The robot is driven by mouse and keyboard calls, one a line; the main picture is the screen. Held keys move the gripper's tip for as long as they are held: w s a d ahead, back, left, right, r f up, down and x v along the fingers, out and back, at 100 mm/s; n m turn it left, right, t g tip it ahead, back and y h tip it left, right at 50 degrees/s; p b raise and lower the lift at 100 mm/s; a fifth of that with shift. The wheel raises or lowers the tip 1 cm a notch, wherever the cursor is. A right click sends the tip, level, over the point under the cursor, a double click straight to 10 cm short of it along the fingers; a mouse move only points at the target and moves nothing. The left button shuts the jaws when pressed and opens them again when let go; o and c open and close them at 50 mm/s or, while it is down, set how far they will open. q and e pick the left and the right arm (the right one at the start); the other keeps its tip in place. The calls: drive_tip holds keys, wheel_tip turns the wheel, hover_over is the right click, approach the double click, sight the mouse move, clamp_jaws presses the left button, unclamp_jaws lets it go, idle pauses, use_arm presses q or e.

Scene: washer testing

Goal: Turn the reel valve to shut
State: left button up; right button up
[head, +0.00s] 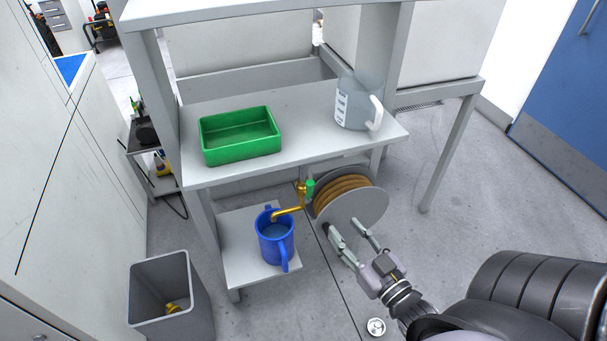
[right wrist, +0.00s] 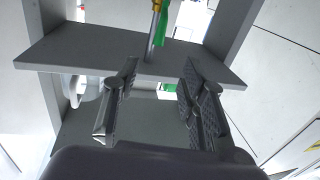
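The reel valve is a brass tap (head: 289,211) with a green handle (head: 310,188), just left of the hose reel (head: 359,208) and under the shelf. Its spout ends over a blue jug (head: 275,243). The green handle also shows at the top of the right wrist view (right wrist: 163,24). My right gripper (head: 346,230) is in front of the reel, below and to the right of the handle in the head view. Its fingers are apart with nothing between them, and they do not touch the handle (right wrist: 157,72). My left gripper is not in view.
A green tray (head: 241,152) and a clear measuring jug (head: 352,112) stand on the upper shelf (head: 300,112). The blue jug is on the lower shelf (head: 235,262). A grey bin (head: 150,310) stands at the lower left.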

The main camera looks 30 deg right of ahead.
sight(312, 190)
drive_tip(key=w, duration=0.5)
drive_tip(key=w+p, duration=0.1)
drive_tip(key=w, duration=1)
drive_tip(key=shift+w+d, duration=0.1)
drive_tip(key=shift+d, duration=0.2)
drive_tip(key=shift+c, duration=0.4)
clamp_jaws()
